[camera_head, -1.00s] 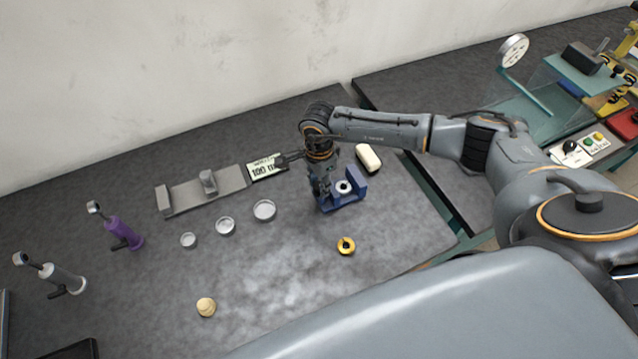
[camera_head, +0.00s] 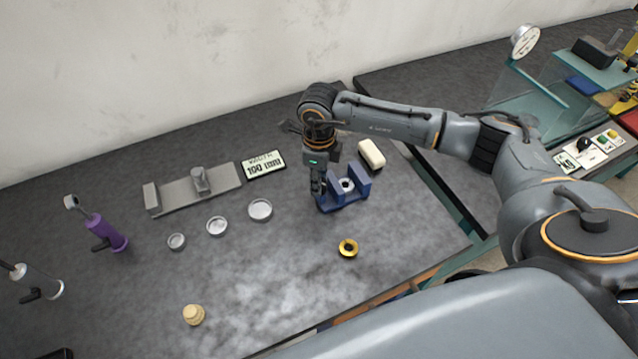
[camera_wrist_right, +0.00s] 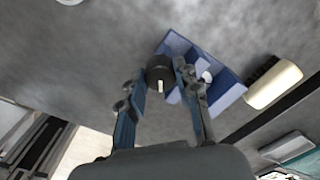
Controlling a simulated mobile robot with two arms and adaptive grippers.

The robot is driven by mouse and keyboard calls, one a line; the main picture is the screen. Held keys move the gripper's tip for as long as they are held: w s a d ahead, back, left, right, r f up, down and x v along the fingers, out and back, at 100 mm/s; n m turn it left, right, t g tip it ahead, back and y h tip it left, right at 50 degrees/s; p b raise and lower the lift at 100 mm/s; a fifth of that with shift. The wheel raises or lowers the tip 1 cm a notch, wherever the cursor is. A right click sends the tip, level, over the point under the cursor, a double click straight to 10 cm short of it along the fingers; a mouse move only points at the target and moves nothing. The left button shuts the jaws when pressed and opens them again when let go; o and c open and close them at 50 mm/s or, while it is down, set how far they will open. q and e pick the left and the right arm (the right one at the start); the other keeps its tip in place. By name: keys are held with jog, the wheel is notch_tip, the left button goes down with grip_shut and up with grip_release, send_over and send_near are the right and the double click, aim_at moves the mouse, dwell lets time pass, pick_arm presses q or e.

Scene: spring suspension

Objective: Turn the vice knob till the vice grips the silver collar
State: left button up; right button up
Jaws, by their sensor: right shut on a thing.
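The blue vice (camera_head: 345,203) stands on the grey bench, with the silver collar (camera_head: 347,184) between its jaws. Both also show in the right wrist view, the vice (camera_wrist_right: 228,95) at upper right and the collar (camera_wrist_right: 207,76) between its blue walls. I cannot tell whether both jaws touch the collar. My right gripper (camera_head: 318,190) points down at the vice's left side. In the right wrist view its fingers are shut on the black vice knob (camera_wrist_right: 158,70), which has a pale mark. The knob is hidden by the gripper in the head view. My left gripper is out of view.
Silver dishes (camera_head: 260,209), a grey fixture (camera_head: 195,190) and a label plate (camera_head: 265,165) lie to the left.

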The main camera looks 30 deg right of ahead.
jog(key=m+b, duration=0.2)
jog(key=m, duration=0.1)
jog(key=shift+f+m, duration=0.1)
jog(key=shift+m, duration=0.2)
jog(key=shift+m+b, duration=0.65)
jog(key=shift+m, duration=0.75)
jog(key=o, duration=1.1)
jog(key=shift+o, duration=0.2)
jog(key=shift+r, duration=0.25)
notch_tip(320, 180, up, 12)
jog(key=shift+f, duration=0.2)
